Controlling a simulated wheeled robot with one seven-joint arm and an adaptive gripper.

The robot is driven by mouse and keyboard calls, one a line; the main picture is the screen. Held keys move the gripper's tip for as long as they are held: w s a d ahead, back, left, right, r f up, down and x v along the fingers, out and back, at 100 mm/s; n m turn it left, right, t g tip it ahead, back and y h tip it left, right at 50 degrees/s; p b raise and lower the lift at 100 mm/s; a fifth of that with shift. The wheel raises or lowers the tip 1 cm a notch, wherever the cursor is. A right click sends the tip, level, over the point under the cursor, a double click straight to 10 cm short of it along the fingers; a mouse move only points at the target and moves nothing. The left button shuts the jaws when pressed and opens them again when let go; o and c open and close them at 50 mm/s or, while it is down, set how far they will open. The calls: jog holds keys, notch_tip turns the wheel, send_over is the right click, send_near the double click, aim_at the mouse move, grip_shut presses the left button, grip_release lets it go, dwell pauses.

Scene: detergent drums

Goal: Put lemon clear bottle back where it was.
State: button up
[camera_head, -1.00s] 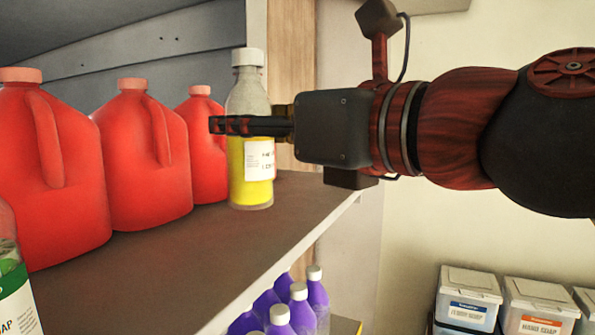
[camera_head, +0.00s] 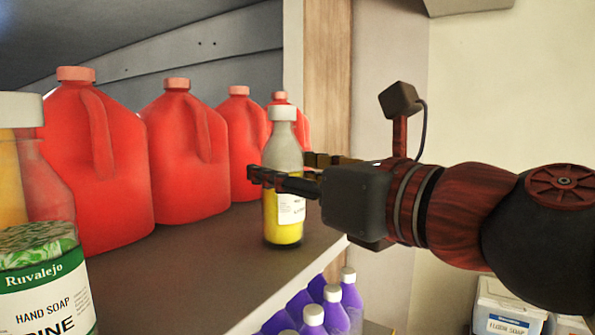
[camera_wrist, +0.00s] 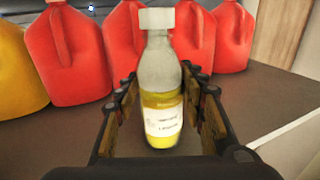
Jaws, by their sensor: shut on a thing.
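The lemon clear bottle (camera_head: 283,190) is a clear bottle with yellow liquid, a white cap and a white label. It stands upright at the right end of the brown shelf (camera_head: 205,270), in front of the red jugs. My gripper (camera_head: 283,172) reaches in from the right and is shut on the bottle around its middle. In the wrist view the bottle (camera_wrist: 160,90) sits between the two fingers (camera_wrist: 163,105). I cannot tell whether its base touches the shelf or hangs just above it.
Several red jugs (camera_head: 185,150) stand in a row behind and left. A green hand soap bottle (camera_head: 45,285) is close at the front left. Purple bottles (camera_head: 335,300) are on the shelf below. Labelled bins (camera_head: 508,310) stand at the lower right. The shelf between soap and bottle is clear.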

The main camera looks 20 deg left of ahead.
jog(key=o, duration=1.4)
jog(key=shift+r, duration=0.25)
jog(key=shift+b+v, duration=1.1)
jog(key=shift+v, duration=4.95)
jog(key=shift+f, duration=0.1)
